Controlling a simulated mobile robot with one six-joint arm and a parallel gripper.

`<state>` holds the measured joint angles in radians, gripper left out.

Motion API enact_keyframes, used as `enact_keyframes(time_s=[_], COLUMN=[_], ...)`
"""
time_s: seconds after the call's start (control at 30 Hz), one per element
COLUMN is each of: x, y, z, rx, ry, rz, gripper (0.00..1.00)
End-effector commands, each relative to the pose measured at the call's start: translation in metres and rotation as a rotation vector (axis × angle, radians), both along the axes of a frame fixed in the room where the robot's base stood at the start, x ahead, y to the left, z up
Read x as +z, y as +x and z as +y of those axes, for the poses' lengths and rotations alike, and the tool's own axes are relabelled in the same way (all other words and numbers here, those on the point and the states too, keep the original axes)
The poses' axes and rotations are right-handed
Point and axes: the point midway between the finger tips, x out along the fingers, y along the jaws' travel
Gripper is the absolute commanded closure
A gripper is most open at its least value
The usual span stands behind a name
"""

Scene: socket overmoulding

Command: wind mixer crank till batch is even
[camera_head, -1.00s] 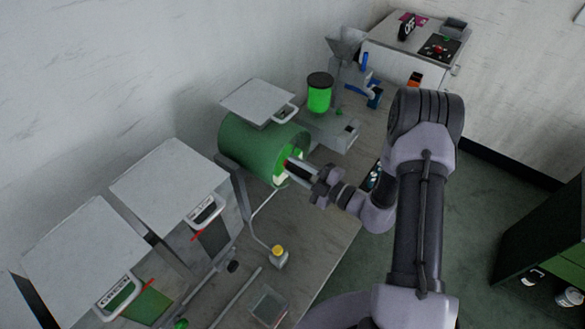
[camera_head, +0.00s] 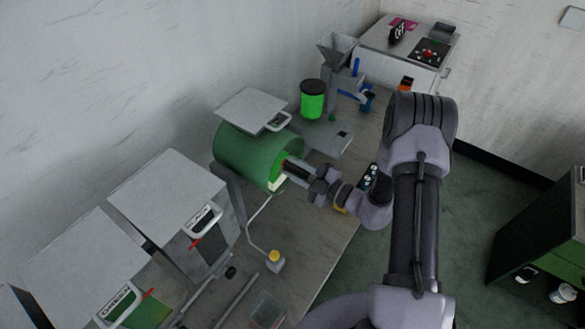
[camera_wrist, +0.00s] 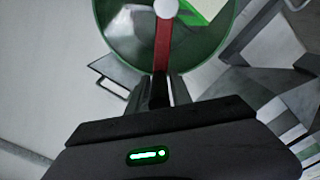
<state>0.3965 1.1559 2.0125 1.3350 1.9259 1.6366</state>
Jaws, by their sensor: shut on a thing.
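The mixer is a green translucent drum (camera_head: 243,155) lying on its side on the bench. In the wrist view its round end (camera_wrist: 120,32) fills the top, with a white hub and a red crank arm (camera_wrist: 162,45) hanging down from the hub. My gripper (camera_head: 290,166) is at the drum's right end in the head view. In the wrist view my gripper (camera_wrist: 160,90) is shut on the dark handle at the crank arm's lower end. Pale and bright green patches show inside the drum's end. The rest of the batch is hidden by the drum wall and my gripper.
A bright green canister (camera_head: 312,104) with a black lid stands behind the drum, near a grey hopper machine (camera_head: 337,50). Two lidded grey bins (camera_head: 165,190) stand to the left.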

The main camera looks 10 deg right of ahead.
Motion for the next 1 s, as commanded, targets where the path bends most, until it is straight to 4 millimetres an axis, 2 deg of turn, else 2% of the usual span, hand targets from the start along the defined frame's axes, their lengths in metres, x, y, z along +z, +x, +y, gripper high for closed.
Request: enact_keyframes(time_s=[0.03,0.07,0.1,0.13,0.4,0.53,1.0], x=[0.001,0.001,0.001,0.001,0.000,-0.001,-0.002], y=[0.002,0.002,0.002,0.002,0.000,-0.007,-0.095], z=[-0.003,-0.003,-0.003,-0.002,-0.002,-0.011,-0.100], rx=[-0.010,-0.008,-0.008,-0.008,-0.004,-0.006,-0.011], ry=[-0.002,-0.002,-0.002,-0.002,-0.001,-0.002,-0.001], rz=[-0.005,-0.005,-0.005,-0.004,-0.002,-0.001,-0.001], gripper=[1.00,0.68,0.60,0.59,0.59,0.59,0.59])
